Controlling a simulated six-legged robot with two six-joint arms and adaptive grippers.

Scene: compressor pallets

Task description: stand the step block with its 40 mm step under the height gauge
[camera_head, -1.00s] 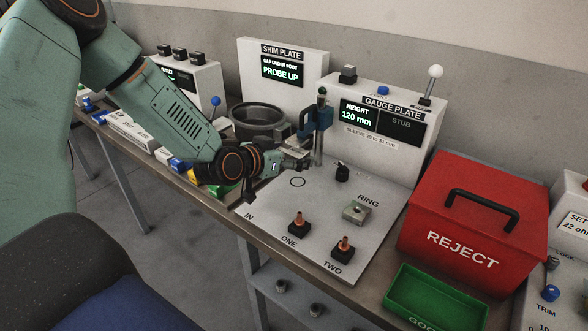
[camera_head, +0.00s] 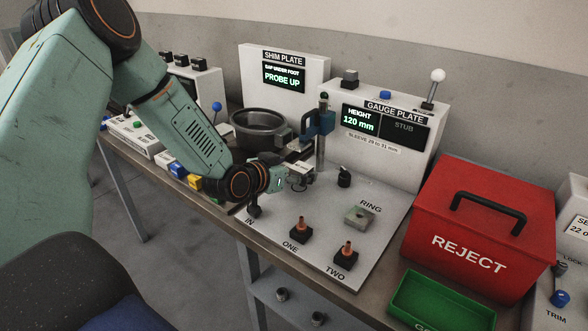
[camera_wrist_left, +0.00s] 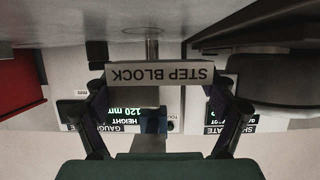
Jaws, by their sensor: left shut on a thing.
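My left gripper (camera_wrist_left: 160,105) is shut on the step block (camera_wrist_left: 160,73), a pale bar lettered STEP BLOCK, which reads upside down in the left wrist view. In the head view my left gripper (camera_head: 297,172) holds it low over the gauge plate (camera_head: 330,215), near the drawn circle. The height gauge (camera_head: 321,125) is a blue head on a grey post just behind the gripper. Its display (camera_head: 361,118) reads HEIGHT 120 mm. The block looks to be in front of the post; its step faces and any gap to the plate cannot be made out. My right gripper is not in view.
A red REJECT box (camera_head: 480,220) and green tray (camera_head: 440,300) stand right.

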